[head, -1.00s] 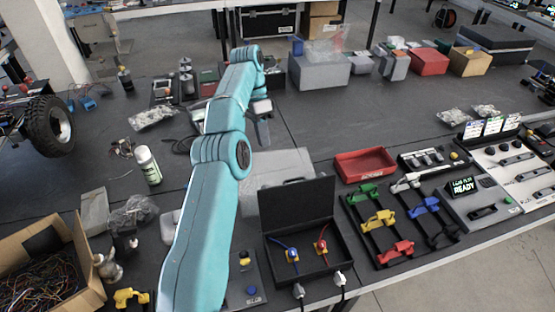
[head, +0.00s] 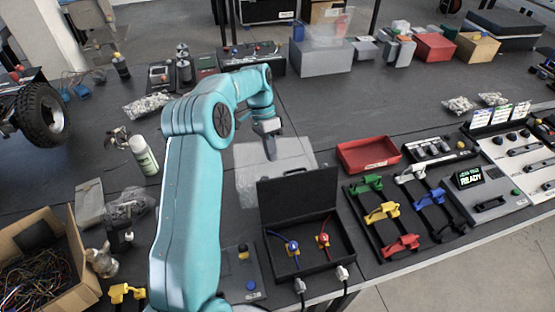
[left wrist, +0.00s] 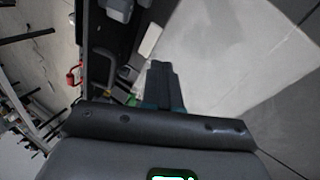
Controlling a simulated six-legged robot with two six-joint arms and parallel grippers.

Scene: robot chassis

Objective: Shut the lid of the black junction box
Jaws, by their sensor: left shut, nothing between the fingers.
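The black junction box (head: 338,232) sits near the front edge of the bench in the head view. Its lid (head: 297,197) stands upright, open, along the box's back side. Inside it, a blue and a red connector (head: 322,240) with leads show. My left gripper (head: 271,156) is shut and empty. It hangs behind the lid, apart from it, with its fingers pointing down over a pale grey panel. In the left wrist view its closed fingers (left wrist: 163,78) show against a pale surface. My right gripper is not in view.
The pale grey panel (head: 252,182) lies behind the box. A red tray (head: 367,154) and a rack of coloured clamps (head: 383,211) stand to the right. A spray can (head: 144,156) and a cardboard box of wires (head: 77,258) stand left. The bench beyond the panel is mostly clear.

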